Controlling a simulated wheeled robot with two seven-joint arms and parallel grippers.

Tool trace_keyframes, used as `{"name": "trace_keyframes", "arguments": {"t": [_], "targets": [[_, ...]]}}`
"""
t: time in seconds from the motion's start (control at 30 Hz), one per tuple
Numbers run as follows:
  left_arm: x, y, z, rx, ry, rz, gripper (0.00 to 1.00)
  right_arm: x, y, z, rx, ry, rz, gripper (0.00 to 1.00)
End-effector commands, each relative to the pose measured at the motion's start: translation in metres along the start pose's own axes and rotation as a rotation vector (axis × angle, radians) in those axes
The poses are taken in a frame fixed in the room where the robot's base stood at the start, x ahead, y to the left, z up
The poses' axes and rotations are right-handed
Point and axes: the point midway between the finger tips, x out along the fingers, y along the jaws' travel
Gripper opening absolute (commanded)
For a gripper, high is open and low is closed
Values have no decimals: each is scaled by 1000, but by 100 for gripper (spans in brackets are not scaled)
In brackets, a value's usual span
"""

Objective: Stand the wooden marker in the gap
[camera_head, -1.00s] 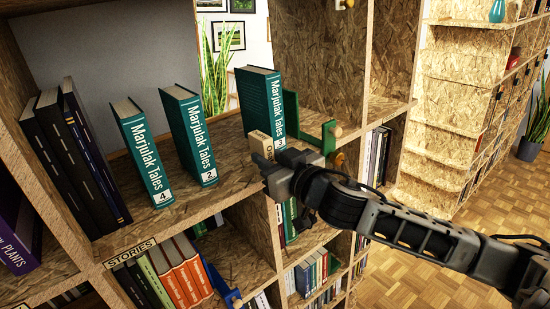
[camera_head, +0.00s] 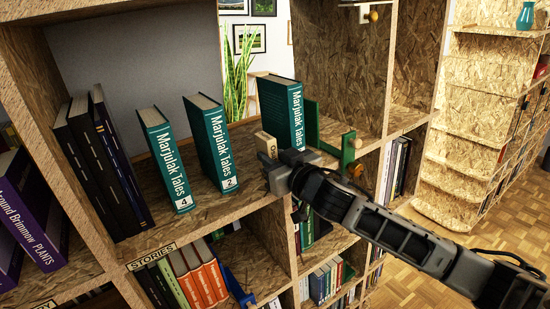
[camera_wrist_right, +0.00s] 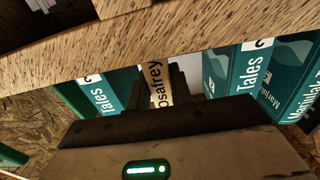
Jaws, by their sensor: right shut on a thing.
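The wooden marker (camera_head: 266,145) is a small pale upright block with dark lettering. My right gripper (camera_head: 272,166) is shut on it at the shelf's front edge. In the right wrist view the marker (camera_wrist_right: 160,82) shows between the dark fingers. The gap (camera_head: 248,135) lies between the teal Marjulak Tales 2 book (camera_head: 212,143) and the thicker teal book (camera_head: 283,112) to its right. The marker is at the front of this gap, nearer the thicker book. The gripper hides its foot, so I cannot tell whether it touches the shelf. My left gripper is out of view.
Another teal book, number 4 (camera_head: 165,160), leans left of book 2, with dark books (camera_head: 100,165) further left. A green bookend (camera_head: 325,135) with a wooden knob stands right of the thick book. A lower shelf holds orange books (camera_head: 203,278) and a blue bookend (camera_head: 238,290).

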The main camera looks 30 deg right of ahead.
Motion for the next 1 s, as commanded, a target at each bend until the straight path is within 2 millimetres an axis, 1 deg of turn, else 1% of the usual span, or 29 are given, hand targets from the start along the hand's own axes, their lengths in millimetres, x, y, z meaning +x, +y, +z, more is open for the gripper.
{"name": "trace_keyframes", "arguments": {"t": [0.67,0.7,0.73,0.77,1.0], "targets": [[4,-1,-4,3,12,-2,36,0,0,4,1,0,-1,0],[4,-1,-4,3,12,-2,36,0,0,4,1,0,-1,32],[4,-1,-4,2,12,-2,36,0,0,4,0,0,-1,41],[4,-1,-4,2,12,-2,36,0,0,4,0,0,-1,47],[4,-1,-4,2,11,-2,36,0,0,4,0,-1,0,47]]}}
